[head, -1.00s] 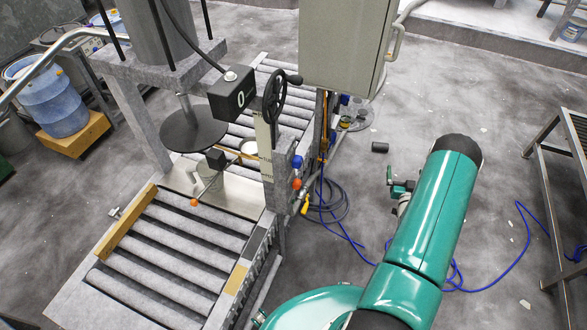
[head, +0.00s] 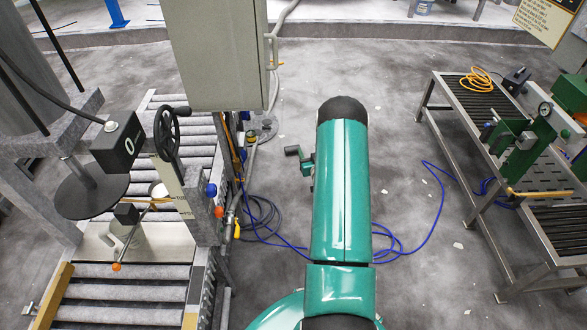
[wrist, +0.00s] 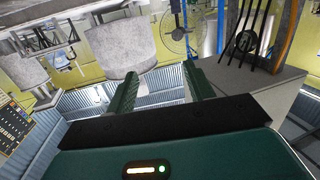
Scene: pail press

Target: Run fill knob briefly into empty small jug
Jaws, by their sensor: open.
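A grey cabinet (head: 215,55) hangs behind the post. Blue hoses (head: 400,250) lie on the floor. A metal bench (head: 465,120) with green equipment stands at the right.

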